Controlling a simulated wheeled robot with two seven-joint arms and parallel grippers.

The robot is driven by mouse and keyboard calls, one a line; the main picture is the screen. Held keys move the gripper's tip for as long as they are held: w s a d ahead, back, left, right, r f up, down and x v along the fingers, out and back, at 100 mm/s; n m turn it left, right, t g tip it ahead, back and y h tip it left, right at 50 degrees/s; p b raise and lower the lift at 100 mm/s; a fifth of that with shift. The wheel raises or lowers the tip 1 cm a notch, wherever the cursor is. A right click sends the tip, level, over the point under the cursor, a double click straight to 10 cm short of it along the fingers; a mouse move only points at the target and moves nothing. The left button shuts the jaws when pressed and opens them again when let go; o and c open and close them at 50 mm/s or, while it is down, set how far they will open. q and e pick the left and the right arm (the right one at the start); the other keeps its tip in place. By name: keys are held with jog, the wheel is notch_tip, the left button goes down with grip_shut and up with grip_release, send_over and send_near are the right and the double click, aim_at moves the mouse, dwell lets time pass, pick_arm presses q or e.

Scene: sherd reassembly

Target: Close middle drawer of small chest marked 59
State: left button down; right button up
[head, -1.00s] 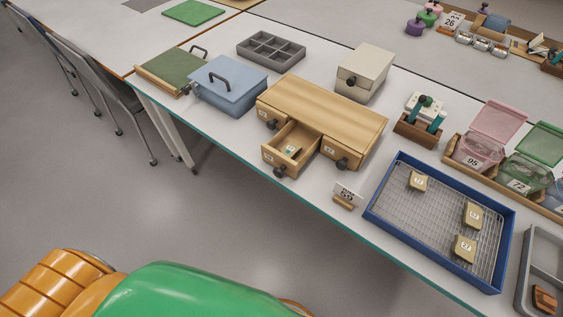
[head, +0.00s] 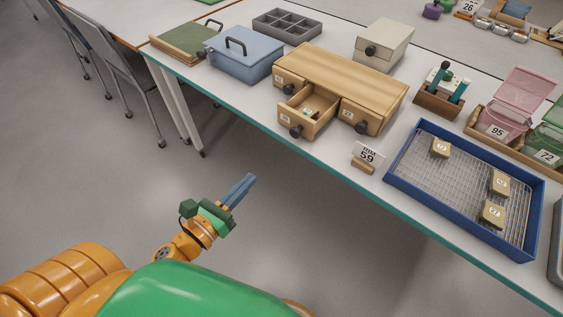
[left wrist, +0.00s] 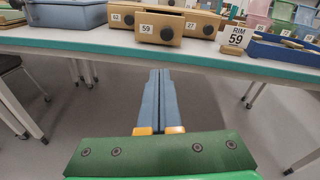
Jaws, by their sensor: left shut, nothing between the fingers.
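The small wooden chest (head: 345,75) stands on the table with three drawers in a row. Its middle drawer (head: 308,116) is pulled out, with a small piece or two inside; the drawers to either side are shut. In the left wrist view the middle drawer front (left wrist: 160,29) shows the label 59 and a dark knob. My left gripper (head: 250,180) is shut and empty, in front of the table edge and below the chest, apart from the drawer. Its blue fingers (left wrist: 157,75) point toward the drawer in the left wrist view. My right gripper is not in view.
A card marked RIM 59 (head: 368,155) stands right of the drawer near the table edge. A blue tray (head: 398,183) with wire mesh and labelled blocks lies further right. A blue lidded box (head: 243,57) stands left of the chest. The tabletop before the drawer is clear.

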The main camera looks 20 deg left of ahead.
aim_at(294, 134)
pick_arm(q)
jog(key=w+d+m+p, duration=0.1)
jog(key=w, duration=0.3)
jog(key=w+d+r+p, duration=0.1)
jog(key=w+d, duration=0.1)
jog(key=w, duration=0.3)
jog(key=w+d+m+h+p, duration=0.1)
jog(key=w+d, duration=0.1)
jog(key=w, duration=0.2)
jog(key=shift+w+d+r+m, duration=0.1)
jog(key=shift+w+r+m, duration=0.15)
jog(key=shift+m, duration=0.05)
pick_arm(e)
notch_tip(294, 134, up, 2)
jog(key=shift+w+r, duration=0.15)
pick_arm(q)
jog(key=shift+w, duration=0.1)
